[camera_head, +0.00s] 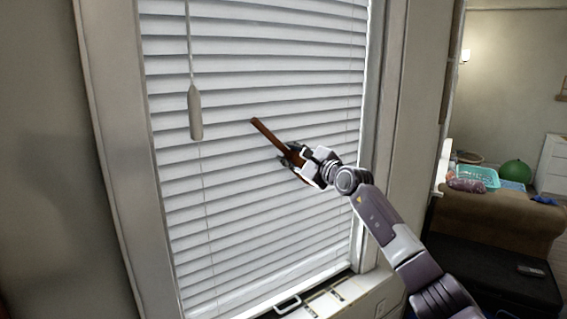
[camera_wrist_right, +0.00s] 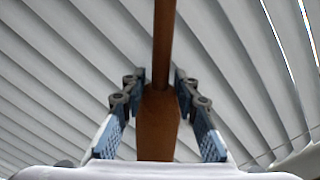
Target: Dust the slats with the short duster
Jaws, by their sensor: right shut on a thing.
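White slatted blinds (camera_head: 240,200) fill the window in the head view, and the slats (camera_wrist_right: 60,80) also fill the right wrist view. My right gripper (camera_head: 290,155) is in front of the middle of the blinds, shut on a brown, stick-like thing that I take for the short duster (camera_head: 268,131). Its brown body (camera_wrist_right: 158,125) sits between the two fingers in the right wrist view, and a thinner part runs up out of the picture. It points up and left across the slats. I cannot tell whether it touches them. My left gripper is not in view.
A pale cord pull (camera_head: 195,112) hangs in front of the blinds at the upper left. The window frame (camera_head: 122,160) borders them. A sill (camera_head: 318,300) lies below.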

